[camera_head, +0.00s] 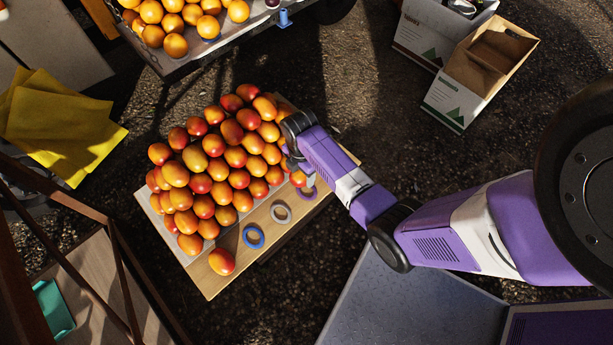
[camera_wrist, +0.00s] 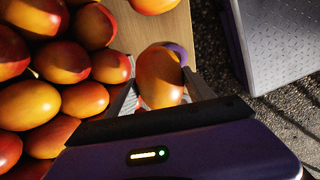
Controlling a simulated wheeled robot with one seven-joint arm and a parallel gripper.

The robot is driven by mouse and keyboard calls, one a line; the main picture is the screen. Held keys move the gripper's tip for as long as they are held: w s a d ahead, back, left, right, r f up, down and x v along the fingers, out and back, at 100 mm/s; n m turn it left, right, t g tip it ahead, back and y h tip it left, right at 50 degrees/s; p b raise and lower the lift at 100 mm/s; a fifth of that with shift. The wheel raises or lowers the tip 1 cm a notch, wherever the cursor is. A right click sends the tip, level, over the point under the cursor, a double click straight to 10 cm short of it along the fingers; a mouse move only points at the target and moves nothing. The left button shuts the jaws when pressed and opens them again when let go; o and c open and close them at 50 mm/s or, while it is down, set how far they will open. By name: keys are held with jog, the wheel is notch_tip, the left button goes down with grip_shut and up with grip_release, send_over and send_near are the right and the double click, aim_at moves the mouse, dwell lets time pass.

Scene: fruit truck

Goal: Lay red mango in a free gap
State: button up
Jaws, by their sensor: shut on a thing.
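My gripper (camera_head: 300,168) is at the right edge of the mango pile. In the wrist view my gripper (camera_wrist: 160,84) is shut on an orange-red mango (camera_wrist: 159,72), with a finger on each side. In the head view only a small part of the held mango (camera_head: 298,179) shows under the gripper. The piled mangoes (camera_head: 213,165) are red and orange and sit close together on a white-edged wooden stand (camera_head: 205,274). In the wrist view the pile (camera_wrist: 62,62) lies left of the held mango. Any gap under my gripper is hidden.
A blue ring (camera_head: 245,240), a grey ring (camera_head: 290,215) and a purple ring (camera_head: 307,197) lie along that strip. Cardboard boxes (camera_head: 462,110) stand at upper right. Oranges fill a tray at the top.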

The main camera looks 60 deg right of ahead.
jog(key=shift+s+f, duration=1)
jog(key=shift+f+b, duration=1.35)
jog(key=shift+b, duration=0.3)
jog(key=shift+f+b, duration=0.5)
jog(key=shift+f, duration=0.6)
dwell(0.3)
jog(key=o, duration=1)
jog(key=shift+o, duration=0.2)
jog(key=shift+a, duration=0.1)
